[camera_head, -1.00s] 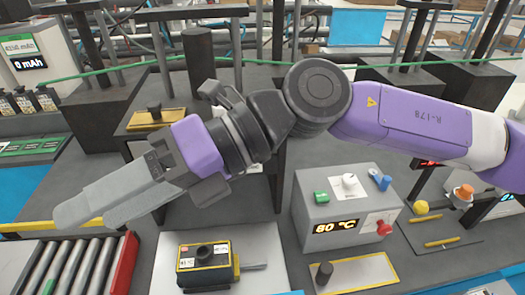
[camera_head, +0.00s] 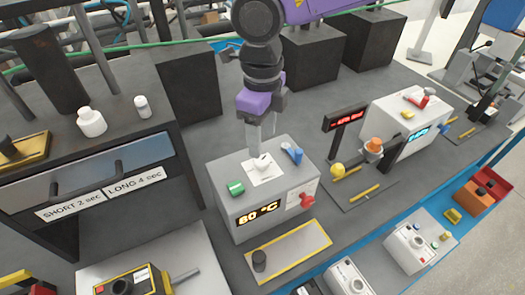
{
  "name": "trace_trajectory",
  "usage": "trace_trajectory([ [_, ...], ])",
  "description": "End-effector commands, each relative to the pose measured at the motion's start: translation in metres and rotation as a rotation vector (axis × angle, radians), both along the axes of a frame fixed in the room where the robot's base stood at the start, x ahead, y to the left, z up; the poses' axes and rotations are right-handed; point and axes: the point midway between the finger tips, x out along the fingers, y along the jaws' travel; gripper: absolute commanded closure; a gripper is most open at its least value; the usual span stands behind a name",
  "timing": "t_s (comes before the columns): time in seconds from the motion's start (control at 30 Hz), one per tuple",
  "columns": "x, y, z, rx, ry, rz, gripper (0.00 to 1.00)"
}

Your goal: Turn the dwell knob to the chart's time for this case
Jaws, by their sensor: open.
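A grey control box (camera_head: 245,215) with an "80 °C" display (camera_head: 258,213) stands near the middle. On its top are a white knob (camera_head: 262,162) on a pale dial plate, a green button (camera_head: 236,188) and a blue lever (camera_head: 293,153). A red knob (camera_head: 306,199) is on its front. My gripper (camera_head: 261,150) is open and points down at the white knob. The fingertips are at or just above it; I cannot tell if they touch. The dial marks are too small to read. Labels at left read "SHORT 2 sec" (camera_head: 75,206) and "LONG 4 sec" (camera_head: 136,183).
Two white bottles (camera_head: 91,122) stand on the dark cabinet at left. A yellow-edged plate (camera_head: 288,251) with a black peg lies before the box. A stand with a red display (camera_head: 347,119) and another white box (camera_head: 405,122) are at right. Dark blocks stand behind.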

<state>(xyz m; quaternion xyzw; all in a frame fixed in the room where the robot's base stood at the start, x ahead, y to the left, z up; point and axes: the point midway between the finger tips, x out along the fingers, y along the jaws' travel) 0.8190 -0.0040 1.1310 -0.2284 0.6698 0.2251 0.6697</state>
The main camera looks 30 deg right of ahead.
Motion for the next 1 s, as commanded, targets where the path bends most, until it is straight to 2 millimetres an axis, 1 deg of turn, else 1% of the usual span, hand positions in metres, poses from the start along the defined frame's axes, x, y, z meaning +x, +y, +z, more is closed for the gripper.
trace_trajectory([
  [0.2, -0.001, 0.001, -0.034, 0.004, 0.003, 0.002, 0.44],
  [0.4, -0.001, 0.001, -0.057, 0.005, 0.001, 0.002, 0.44],
  [0.53, -0.001, 0.001, -0.063, 0.006, -0.001, 0.002, 0.44],
  [0.77, 0.000, 0.001, -0.064, 0.006, -0.001, 0.002, 0.44],
  [0.8, 0.000, 0.001, -0.064, 0.006, -0.001, 0.002, 0.48],
  [0.87, 0.000, 0.001, -0.064, 0.006, -0.001, 0.002, 0.60],
  [1.0, 0.000, 0.001, -0.064, 0.006, -0.001, 0.002, 0.87],
])
